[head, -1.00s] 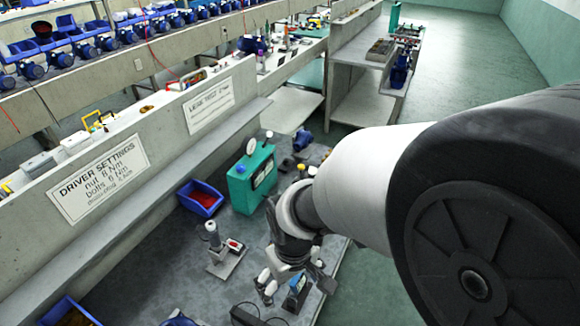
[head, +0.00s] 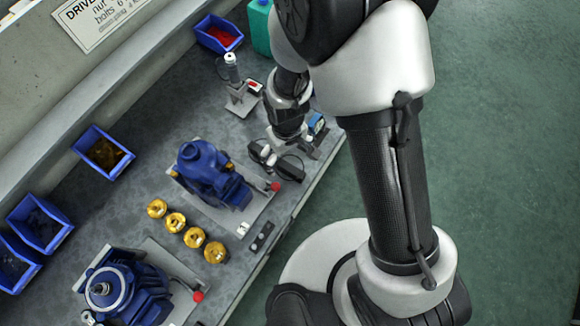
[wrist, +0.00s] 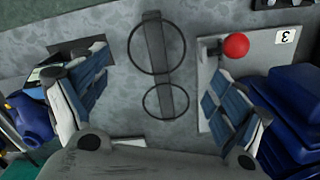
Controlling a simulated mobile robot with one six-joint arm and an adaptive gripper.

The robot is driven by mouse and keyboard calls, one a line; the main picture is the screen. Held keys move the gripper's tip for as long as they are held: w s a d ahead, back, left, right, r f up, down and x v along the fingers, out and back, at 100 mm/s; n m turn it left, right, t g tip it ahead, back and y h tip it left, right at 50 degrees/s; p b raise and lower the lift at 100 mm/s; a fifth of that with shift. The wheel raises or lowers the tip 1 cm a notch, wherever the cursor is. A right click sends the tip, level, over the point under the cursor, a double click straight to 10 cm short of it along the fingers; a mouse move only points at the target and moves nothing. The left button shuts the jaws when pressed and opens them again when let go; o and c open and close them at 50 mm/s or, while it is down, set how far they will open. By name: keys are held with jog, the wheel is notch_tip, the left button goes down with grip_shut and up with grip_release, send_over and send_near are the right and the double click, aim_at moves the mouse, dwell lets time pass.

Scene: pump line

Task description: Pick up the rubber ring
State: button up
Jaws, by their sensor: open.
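Two thin black rubber rings lie flat on the grey bench across a dark flat strip (wrist: 156,60) in the wrist view. The larger ring (wrist: 129,45) is farther up in the picture and the smaller ring (wrist: 144,101) is nearer my gripper. My gripper (wrist: 158,100) is open and empty, one blue-and-white finger on each side, with the smaller ring in the gap between them as seen from the wrist. I cannot tell the remaining height above the bench. In the head view my gripper (head: 280,158) is low over the bench near its right edge, partly hiding the rings.
A blue pump (head: 205,170) on a plate with a red knob (head: 275,187) stands close beside my gripper; the knob shows in the wrist view (wrist: 236,45). A driver stand (head: 238,92) is behind. Brass parts (head: 194,237) and blue bins (head: 103,152) lie farther off.

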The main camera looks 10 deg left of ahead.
aim_at(290, 168)
jog(key=shift+d+f+b, duration=0.2)
jog(key=shift+f+b, duration=0.45)
jog(key=shift+f, duration=0.75)
jog(key=shift+d+f+b, duration=0.15)
jog(key=shift+f+b, duration=0.45)
jog(key=shift+f, duration=0.8)
jog(key=shift+f, duration=0.25)
jog(key=shift+c, duration=0.2)
jog(key=c, duration=0.7)
